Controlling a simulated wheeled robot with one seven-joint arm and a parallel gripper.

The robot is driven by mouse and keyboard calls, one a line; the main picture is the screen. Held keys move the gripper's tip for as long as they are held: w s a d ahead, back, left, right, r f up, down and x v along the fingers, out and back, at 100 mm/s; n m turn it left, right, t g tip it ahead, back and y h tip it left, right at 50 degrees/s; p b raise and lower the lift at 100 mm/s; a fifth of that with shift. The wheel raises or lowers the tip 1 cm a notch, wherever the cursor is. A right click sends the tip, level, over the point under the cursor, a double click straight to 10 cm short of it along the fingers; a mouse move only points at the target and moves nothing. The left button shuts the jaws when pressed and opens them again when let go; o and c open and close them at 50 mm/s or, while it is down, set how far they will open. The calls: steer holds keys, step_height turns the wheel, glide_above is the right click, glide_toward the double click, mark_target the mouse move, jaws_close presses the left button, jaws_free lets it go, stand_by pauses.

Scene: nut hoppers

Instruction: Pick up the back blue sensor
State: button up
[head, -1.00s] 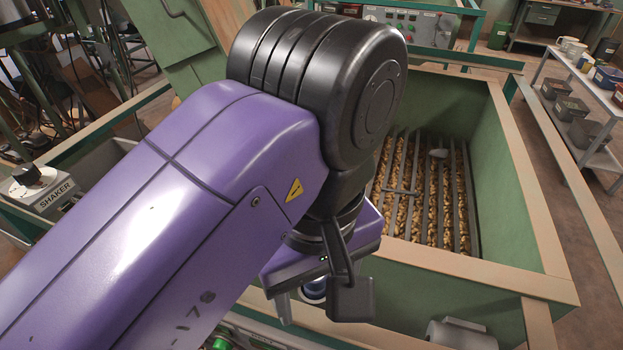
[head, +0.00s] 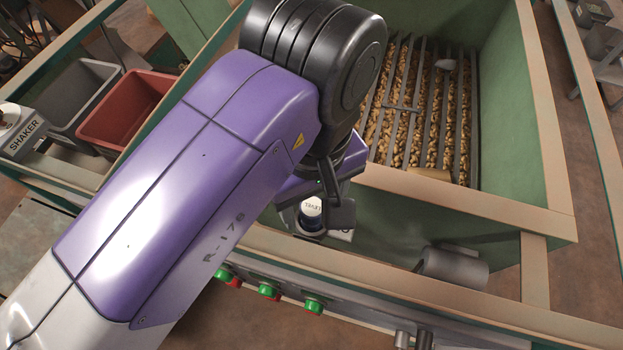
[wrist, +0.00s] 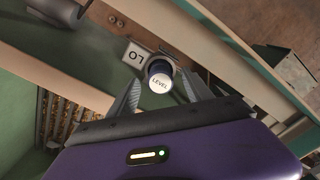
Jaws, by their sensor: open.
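A sensor with a white cap marked LEVEL and a dark blue body (head: 311,208) stands at the near side of the hopper, partly hidden by my wrist in the head view. In the wrist view the sensor (wrist: 159,82) sits in a holder beside a pale plate (wrist: 136,55) marked 01 or similar. My gripper (wrist: 161,74) is open, with one finger on each side of the sensor. The fingers look apart from it, but their depth against the sensor is hard to tell. In the head view the fingers are mostly hidden behind my wrist.
The green hopper (head: 522,165) holds nuts under a bar grate (head: 415,105). A grey cylinder (head: 455,268) sticks out of its near wall. Green and red buttons (head: 268,290) line the near rail. A red bin (head: 125,105) and a grey bin (head: 85,90) stand at the left.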

steer(key=shift+f, duration=0.55)
jaws_close()
steer(key=shift+r, duration=0.15)
